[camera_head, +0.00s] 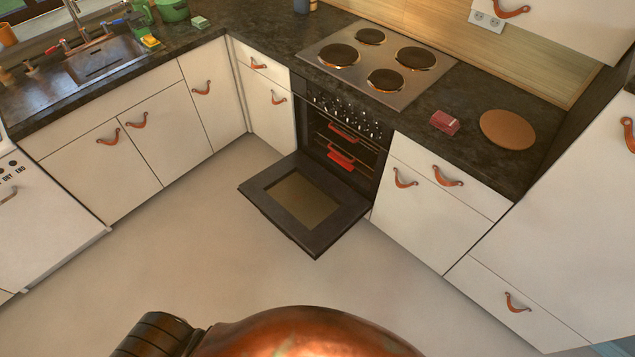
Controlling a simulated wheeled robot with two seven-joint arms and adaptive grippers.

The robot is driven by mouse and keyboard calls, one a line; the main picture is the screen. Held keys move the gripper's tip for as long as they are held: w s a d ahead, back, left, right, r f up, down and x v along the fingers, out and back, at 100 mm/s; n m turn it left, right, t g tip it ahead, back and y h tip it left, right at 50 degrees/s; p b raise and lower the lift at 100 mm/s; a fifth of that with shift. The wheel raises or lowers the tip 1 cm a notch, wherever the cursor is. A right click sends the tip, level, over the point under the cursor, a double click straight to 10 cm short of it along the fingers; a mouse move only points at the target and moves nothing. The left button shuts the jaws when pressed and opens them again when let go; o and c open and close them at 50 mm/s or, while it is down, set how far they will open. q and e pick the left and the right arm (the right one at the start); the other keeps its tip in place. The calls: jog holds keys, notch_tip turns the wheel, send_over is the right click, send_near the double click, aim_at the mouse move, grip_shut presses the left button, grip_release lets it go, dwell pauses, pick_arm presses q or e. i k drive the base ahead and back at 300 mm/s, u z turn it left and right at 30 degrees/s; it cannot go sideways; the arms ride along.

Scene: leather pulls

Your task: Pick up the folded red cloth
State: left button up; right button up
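The folded red cloth (445,122) lies as a small, thick, dark red bundle on the dark countertop (480,165), to the right of the stove top. It sits just left of a round brown board (507,130), with a small gap between them. Neither of my grippers shows in the head view, so I cannot see their state or where they are relative to the cloth.
The oven door (305,203) hangs open low over the floor, below and left of the cloth. Red items (341,158) show inside the oven. The hob (376,62) has several burners. A sink (100,60) is at upper left. The floor (200,240) is clear.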

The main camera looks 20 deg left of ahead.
aim_at(443, 122)
jog(key=u, duration=0.6)
jog(key=i, duration=0.9)
jog(key=u, duration=0.4)
